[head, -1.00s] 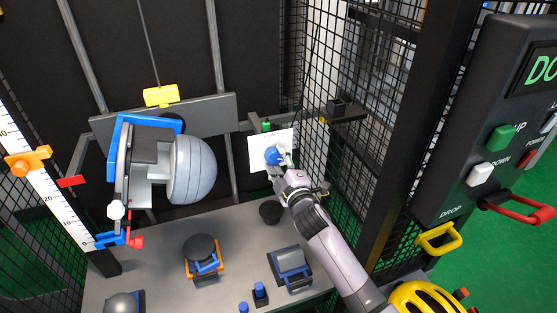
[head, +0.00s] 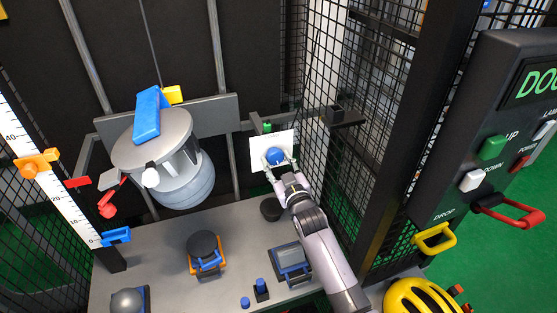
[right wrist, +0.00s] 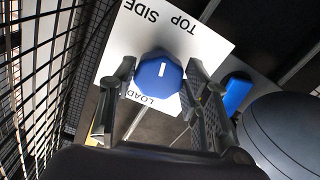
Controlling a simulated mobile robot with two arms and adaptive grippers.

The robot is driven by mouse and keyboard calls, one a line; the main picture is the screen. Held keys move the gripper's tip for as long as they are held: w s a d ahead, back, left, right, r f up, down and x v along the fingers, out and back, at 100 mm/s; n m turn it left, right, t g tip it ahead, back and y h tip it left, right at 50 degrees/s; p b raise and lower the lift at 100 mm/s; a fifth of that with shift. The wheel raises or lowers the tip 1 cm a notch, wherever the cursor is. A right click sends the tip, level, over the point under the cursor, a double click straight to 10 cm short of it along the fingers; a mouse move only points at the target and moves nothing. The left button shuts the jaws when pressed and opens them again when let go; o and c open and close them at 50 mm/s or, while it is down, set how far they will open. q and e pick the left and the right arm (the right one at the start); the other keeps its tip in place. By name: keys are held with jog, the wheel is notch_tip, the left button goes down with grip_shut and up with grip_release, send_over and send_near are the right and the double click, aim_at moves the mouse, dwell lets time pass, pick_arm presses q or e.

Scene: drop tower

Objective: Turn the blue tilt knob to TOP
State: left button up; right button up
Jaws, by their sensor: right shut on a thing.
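The blue tilt knob (head: 275,156) sits on a white plate (head: 257,153) at the back of the rig. In the right wrist view the knob (right wrist: 158,78) has a white mark on its face, pointing up the picture toward the side of the plate lettered TOP and SIDE; LOAD is at the opposite edge. My right gripper (head: 279,163) is shut on the knob, one finger on each side. The tilting grey dome assembly (head: 187,185) hangs with its rounded side downward and a flat grey disc on top. My left gripper is not in view.
A height scale (head: 62,190) stands at left. The table (head: 150,245) holds a black-topped stand (head: 204,247) and small blue parts. A mesh wall (head: 350,150) is right of my arm. The control panel (head: 490,130) and yellow helmet (head: 425,298) are at right.

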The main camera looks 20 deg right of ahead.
jog(key=shift+f+m+p, duration=0.1)
jog(key=shift+m+p, duration=0.3)
jog(key=shift+m, duration=0.9)
jog(key=o, duration=1.1)
jog(key=shift+o, duration=0.2)
jog(key=shift+s, duration=0.1)
jog(key=s, duration=1.2)
jog(key=shift+d, duration=0.15)
jog(key=shift+w, duration=0.1)
